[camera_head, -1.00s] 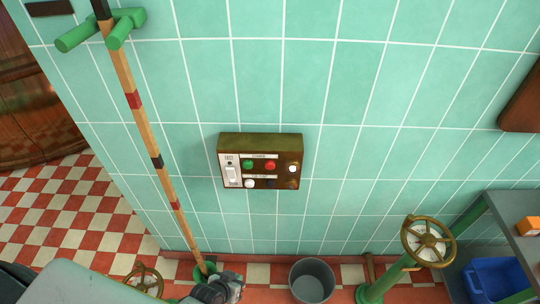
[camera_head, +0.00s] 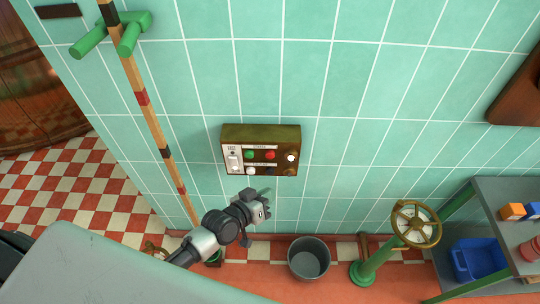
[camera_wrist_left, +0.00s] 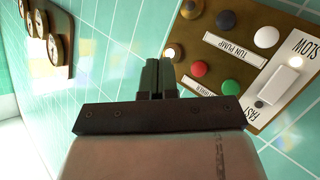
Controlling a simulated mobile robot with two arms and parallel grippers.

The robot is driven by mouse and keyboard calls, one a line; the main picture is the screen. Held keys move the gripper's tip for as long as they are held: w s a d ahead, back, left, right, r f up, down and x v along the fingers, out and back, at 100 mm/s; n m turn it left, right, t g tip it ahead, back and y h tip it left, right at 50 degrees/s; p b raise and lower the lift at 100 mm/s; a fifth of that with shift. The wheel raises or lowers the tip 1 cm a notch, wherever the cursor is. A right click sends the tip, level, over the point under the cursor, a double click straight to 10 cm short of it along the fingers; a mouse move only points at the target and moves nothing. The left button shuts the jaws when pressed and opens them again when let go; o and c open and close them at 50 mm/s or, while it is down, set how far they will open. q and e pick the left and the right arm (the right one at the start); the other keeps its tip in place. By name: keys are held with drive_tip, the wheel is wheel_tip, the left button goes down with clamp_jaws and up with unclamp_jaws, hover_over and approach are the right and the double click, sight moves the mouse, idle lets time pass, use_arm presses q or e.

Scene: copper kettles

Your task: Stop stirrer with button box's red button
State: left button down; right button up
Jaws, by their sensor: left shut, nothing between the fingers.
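The button box (camera_head: 235,133) is a brass-brown box on the tiled wall, and its panel also shows at the upper right of the left wrist view (camera_wrist_left: 238,17). Its red button (camera_head: 270,155) sits right of the green button (camera_head: 249,154). In the left wrist view the red button (camera_wrist_left: 199,68) and green button (camera_wrist_left: 231,88) lie just right of my fingertips, beside a label partly hidden by my gripper. My left gripper (camera_head: 267,193) is shut and empty, below the box and apart from it; its closed fingers (camera_wrist_left: 158,78) point towards the wall. My right gripper is out of view.
The box also carries a white rocker switch (camera_wrist_left: 280,85), a lit lamp (camera_head: 291,158) and other knobs. A striped pole (camera_head: 150,130) stands left of the box. A grey bucket (camera_head: 309,258) and a brass handwheel (camera_head: 416,224) stand below. A gauge board (camera_wrist_left: 62,40) hangs on the wall.

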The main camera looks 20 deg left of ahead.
sight(270, 155)
use_arm(q)
drive_tip(key=shift+w, duration=0.15)
drive_tip(key=w+a+b, duration=0.2)
drive_tip(key=w+b, duration=0.2)
drive_tip(key=w, duration=0.4)
drive_tip(key=shift+a, duration=0.25)
drive_tip(key=shift+w, duration=0.1)
idle(1.5)
drive_tip(key=shift+w+b, duration=0.1)
drive_tip(key=shift+b, duration=0.25)
drive_tip(key=shift+w+a, duration=0.1)
drive_tip(key=shift+w, duration=0.2)
